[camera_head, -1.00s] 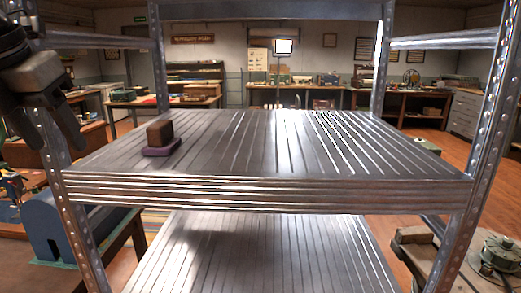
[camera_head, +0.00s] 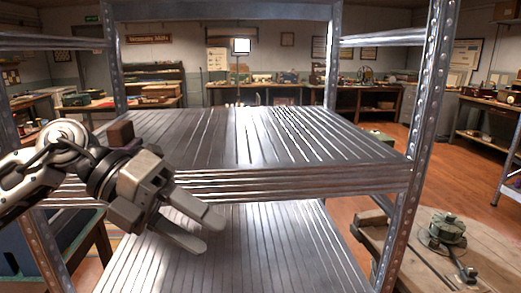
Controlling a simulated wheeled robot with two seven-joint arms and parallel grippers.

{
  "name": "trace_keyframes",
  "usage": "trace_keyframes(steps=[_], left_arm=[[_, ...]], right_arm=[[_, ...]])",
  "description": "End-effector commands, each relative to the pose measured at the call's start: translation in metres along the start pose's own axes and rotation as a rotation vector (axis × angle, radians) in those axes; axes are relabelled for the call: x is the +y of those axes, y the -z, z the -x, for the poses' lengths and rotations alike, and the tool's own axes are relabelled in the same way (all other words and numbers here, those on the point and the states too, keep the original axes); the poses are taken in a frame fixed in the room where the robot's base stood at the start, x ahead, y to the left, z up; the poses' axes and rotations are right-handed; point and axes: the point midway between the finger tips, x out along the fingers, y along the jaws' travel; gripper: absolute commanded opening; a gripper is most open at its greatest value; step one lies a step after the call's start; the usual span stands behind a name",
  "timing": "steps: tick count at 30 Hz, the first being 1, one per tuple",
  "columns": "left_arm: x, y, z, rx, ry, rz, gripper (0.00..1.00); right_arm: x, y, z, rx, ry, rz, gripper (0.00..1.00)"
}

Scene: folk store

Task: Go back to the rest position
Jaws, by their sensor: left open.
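My left gripper (camera_head: 200,230) comes in from the left, in front of the metal shelf rack. Its two fingers are apart, with nothing between them, and point down to the right over the lower shelf in the picture. A small brown block (camera_head: 120,133) stands at the left side of the upper shelf (camera_head: 260,140). The purple piece under it is mostly hidden behind my left arm. My right gripper is not in the picture.
The rack's right post (camera_head: 405,170) and left posts frame the shelves. The lower shelf (camera_head: 270,245) is bare where it shows. A wooden table with a green metal device (camera_head: 447,228) stands at the right. Workbenches line the back wall.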

Motion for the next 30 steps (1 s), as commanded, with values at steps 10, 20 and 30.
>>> trace_keyframes(steps=[10,20,30], left_arm=[[-0.004,-0.03,-0.063,-0.291,0.932,0.517,0.56],[0.189,0.002,-0.096,-0.892,1.231,1.47,0.56],[0.323,0.165,-0.165,-1.257,0.986,2.242,0.56]], right_arm=[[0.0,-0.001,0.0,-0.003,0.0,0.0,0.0],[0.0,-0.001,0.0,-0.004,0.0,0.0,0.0],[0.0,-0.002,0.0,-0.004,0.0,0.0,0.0]])
